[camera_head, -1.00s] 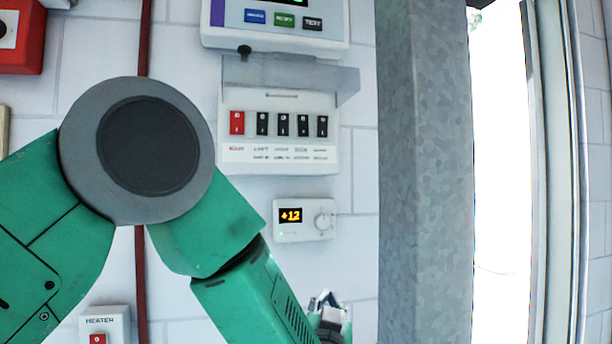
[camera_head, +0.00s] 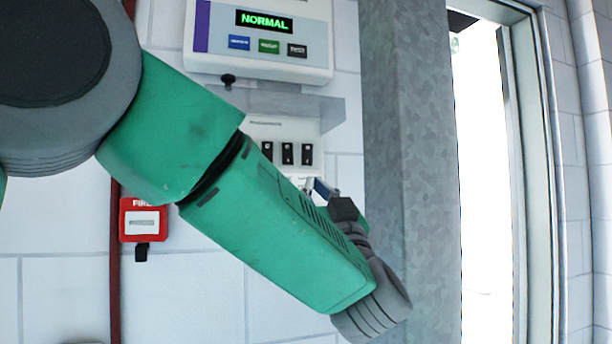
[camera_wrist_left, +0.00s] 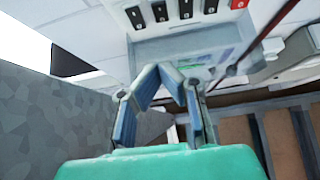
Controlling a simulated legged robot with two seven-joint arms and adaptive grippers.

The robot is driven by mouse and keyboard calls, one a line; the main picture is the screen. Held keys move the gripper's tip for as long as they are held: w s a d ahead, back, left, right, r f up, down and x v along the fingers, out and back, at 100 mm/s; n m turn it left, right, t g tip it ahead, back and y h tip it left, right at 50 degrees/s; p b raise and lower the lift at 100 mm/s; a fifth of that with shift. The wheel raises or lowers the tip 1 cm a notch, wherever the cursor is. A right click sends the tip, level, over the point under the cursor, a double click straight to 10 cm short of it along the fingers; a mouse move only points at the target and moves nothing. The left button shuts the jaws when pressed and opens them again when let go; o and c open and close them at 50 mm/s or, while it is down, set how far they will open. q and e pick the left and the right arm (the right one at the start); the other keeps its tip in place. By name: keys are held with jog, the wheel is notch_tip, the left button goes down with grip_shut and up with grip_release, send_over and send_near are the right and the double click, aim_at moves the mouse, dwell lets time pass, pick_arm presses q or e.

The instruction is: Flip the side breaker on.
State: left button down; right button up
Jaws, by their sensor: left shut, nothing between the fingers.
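The white breaker panel (camera_head: 313,130) is on the wall in the head view, its clear lid (camera_head: 275,100) raised. Three black breakers (camera_head: 287,153) show there; my left arm hides the panel's left part. In the left wrist view the panel appears inverted, with several black breakers (camera_wrist_left: 185,8) and a red one (camera_wrist_left: 238,4) at the top edge. I cannot read which label is the side breaker or tell the switch positions. My left gripper (camera_head: 318,187) is just below the panel's lower right part, shut and empty. My right gripper is not in view.
An alarm box (camera_head: 262,40) reading NORMAL is above the panel. A grey metal post (camera_head: 405,130) stands close to the right, beside a bright doorway. A red fire call point (camera_head: 142,220) and a red pipe (camera_head: 115,270) are left of my arm.

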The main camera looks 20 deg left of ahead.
aim_at(287, 159)
pick_arm(q)
jog(key=p+x, duration=0.1)
jog(key=x, duration=0.3)
jog(key=a+f+p+x, duration=0.1)
jog(key=x, duration=0.3)
jog(key=f+p+x, duration=0.1)
jog(key=p+x, duration=0.1)
jog(key=x, duration=0.2)
jog(key=shift+w+a, duration=0.35)
jog(key=shift+w, duration=0.05)
jog(key=shift+w+f, duration=0.1)
jog(key=shift+w, duration=0.2)
jog(key=shift+w+d, duration=0.1)
jog(key=shift+w, duration=0.1)
jog(key=shift+s, duration=0.15)
jog(key=shift+a+f+b, duration=0.25)
jog(key=shift+a+b, duration=0.2)
jog(key=shift+b, duration=0.1)
jog(key=shift+w+r, duration=0.1)
jog(key=shift+w, duration=0.2)
